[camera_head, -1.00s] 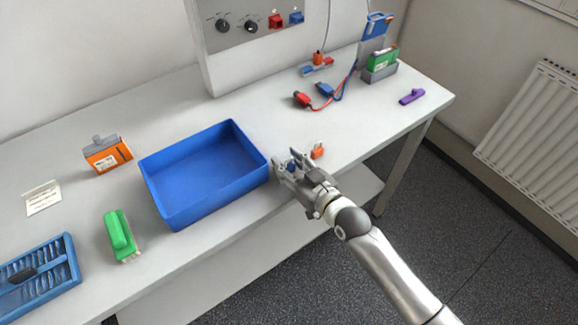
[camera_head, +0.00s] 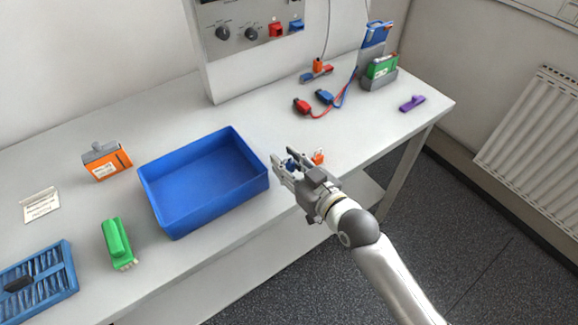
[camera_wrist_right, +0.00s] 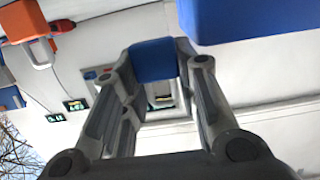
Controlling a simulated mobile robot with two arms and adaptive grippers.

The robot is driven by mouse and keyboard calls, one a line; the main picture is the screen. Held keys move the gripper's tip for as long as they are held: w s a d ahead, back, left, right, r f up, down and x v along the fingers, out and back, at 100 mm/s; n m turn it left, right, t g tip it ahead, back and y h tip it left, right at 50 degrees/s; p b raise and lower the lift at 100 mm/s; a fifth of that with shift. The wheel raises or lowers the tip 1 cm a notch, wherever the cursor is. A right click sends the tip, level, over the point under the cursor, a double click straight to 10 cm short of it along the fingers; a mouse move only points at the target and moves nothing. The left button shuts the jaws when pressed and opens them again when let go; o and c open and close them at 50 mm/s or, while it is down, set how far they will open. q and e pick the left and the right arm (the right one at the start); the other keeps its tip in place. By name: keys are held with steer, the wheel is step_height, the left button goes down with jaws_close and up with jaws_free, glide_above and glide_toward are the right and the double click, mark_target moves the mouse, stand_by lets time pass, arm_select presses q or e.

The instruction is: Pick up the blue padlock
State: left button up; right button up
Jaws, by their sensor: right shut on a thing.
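The blue padlock (camera_head: 291,165) is between the fingers of my right gripper (camera_head: 284,163), just right of the blue bin and above the table's front part. In the right wrist view the padlock's blue body (camera_wrist_right: 153,60) sits between the two fingertips (camera_wrist_right: 155,62), with its shackle showing below it. The right gripper is shut on it. The fingers hide part of the padlock in the head view, and I cannot tell how far it is off the table. My left gripper is not in view.
An orange padlock (camera_head: 318,157) stands just right of the gripper; it also shows in the right wrist view (camera_wrist_right: 25,22). The empty blue bin (camera_head: 176,226) is close on the left. Red and blue cable plugs (camera_head: 302,106) lie farther back. The right front tabletop is clear.

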steer(key=s+a+r, duration=0.2)
steer(key=s+r, duration=0.5)
steer(key=s, duration=0.5)
steer(key=shift+r+b, duration=0.4)
steer(key=shift+b, duration=0.05)
